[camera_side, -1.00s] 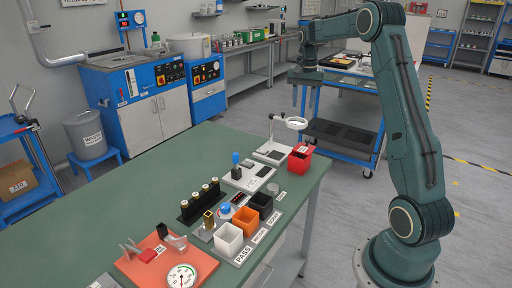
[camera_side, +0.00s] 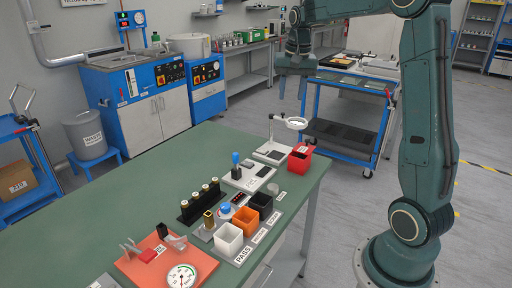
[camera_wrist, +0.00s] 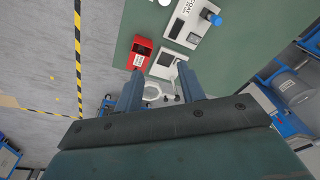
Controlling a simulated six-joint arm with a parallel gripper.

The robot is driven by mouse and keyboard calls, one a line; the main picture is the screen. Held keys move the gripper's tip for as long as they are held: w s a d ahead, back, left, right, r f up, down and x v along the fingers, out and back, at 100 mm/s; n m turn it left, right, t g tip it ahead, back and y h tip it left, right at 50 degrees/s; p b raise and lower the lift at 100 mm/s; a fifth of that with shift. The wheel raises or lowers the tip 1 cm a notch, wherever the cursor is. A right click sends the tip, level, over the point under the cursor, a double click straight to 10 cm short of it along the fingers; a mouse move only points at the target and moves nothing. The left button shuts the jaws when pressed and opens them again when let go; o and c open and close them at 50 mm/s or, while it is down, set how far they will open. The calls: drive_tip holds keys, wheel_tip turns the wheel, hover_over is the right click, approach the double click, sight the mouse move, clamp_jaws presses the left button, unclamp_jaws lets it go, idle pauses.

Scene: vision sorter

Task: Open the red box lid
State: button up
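The red box (camera_side: 300,158) stands at the right end of the green table in the side view, with a white label on its front. In the wrist view the red box (camera_wrist: 141,48) shows near the top, beyond my fingertips and a little to their left. Dark areas show on its top, but I cannot tell how its lid stands. My gripper (camera_side: 291,94) is high above and behind the box in the side view, apart from it. In the wrist view its two fingers (camera_wrist: 160,76) are spread with nothing held between them.
A ring magnifier (camera_side: 296,123) on a stand is close beside the red box. White, orange and black bins (camera_side: 229,238) and other fixtures stand along the green table (camera_side: 130,200). A blue cart (camera_side: 350,125) is behind. The air around my gripper looks clear.

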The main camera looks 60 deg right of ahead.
drive_tip(key=shift+s+a+r, duration=0.15)
drive_tip(key=shift+a+r, duration=0.1)
drive_tip(key=shift+a, duration=0.35)
drive_tip(key=shift+d, duration=0.1)
drive_tip(key=n+g, duration=0.1)
drive_tip(key=n, duration=0.7)
hover_over(307, 140)
wheel_tip(307, 140, down, 9)
drive_tip(key=shift+d+f+y, duration=0.15)
drive_tip(key=shift+d+y, duration=0.1)
drive_tip(key=shift+y, duration=0.15)
drive_tip(key=shift+f, duration=0.15)
wheel_tip(307, 140, down, 14)
drive_tip(key=shift+r, duration=0.25)
clamp_jaws()
